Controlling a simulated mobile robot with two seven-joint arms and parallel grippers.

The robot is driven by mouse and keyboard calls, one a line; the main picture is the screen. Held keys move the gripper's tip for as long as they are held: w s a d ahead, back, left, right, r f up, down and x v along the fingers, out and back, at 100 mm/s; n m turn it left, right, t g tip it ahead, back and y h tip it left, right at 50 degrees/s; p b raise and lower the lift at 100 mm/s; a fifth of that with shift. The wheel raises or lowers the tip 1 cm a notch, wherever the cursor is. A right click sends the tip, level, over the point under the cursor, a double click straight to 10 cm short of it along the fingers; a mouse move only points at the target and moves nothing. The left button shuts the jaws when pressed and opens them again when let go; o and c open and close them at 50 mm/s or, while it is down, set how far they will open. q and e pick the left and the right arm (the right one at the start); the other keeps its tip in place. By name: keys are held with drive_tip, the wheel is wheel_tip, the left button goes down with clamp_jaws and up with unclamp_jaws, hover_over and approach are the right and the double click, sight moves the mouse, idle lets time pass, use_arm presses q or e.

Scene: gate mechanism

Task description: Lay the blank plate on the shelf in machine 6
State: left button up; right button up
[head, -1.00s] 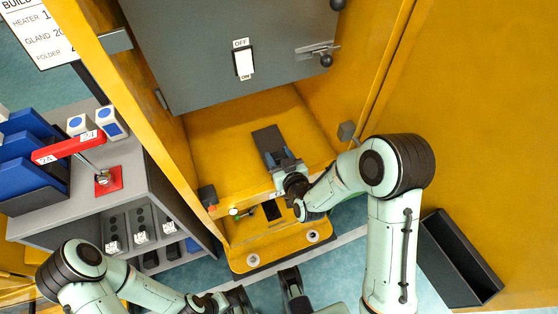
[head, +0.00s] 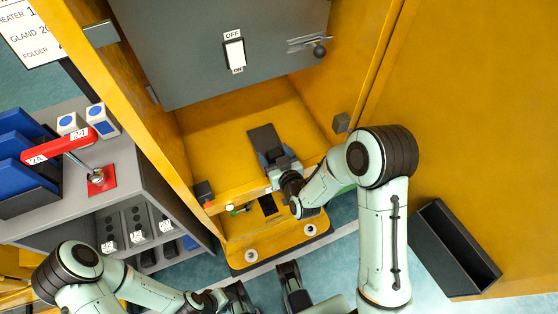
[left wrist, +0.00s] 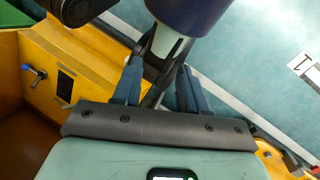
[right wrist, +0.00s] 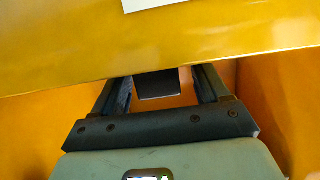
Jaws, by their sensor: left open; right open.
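The blank plate, a dark grey rectangle (head: 262,137), is inside the yellow machine, over its inner floor or shelf (head: 220,140). No machine number is readable. My right gripper (head: 274,158) reaches in over the front sill at the plate's near end. In the right wrist view the open fingers (right wrist: 160,82) have the dark plate (right wrist: 158,88) between or just beyond them. I cannot tell whether they touch it. My left gripper (left wrist: 155,90) is open and empty outside the machine, over the teal floor.
A grey door panel (head: 215,85) with an ON/OFF switch (head: 234,52) hangs above the opening. Yellow walls flank it closely. A grey cabinet with a red lever (head: 60,145) stands left. An empty dark box (head: 455,250) is at right.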

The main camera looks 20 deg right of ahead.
drive_tip(key=p+v, duration=0.1)
drive_tip(key=v, duration=0.5)
drive_tip(key=shift+s+r, duration=0.25)
drive_tip(key=shift+r, duration=0.05)
use_arm(q)
wheel_tip(320, 180, up, 14)
drive_tip(key=w+p, duration=0.2)
drive_tip(key=p, duration=1.1)
use_arm(e)
drive_tip(key=s+a+f+m+g+y, duration=0.1)
drive_tip(key=s+a+f+m+g, duration=0.1)
drive_tip(key=s+f+g, duration=0.4)
drive_tip(key=s+a+f+m+g+y, duration=0.2)
drive_tip(key=s+f+g, duration=0.4)
drive_tip(key=s, duration=1.1)
drive_tip(key=g, duration=0.3)
drive_tip(key=shift+a, duration=0.25)
drive_tip(key=shift+s+f, duration=0.1)
drive_tip(key=shift+f, duration=0.05)
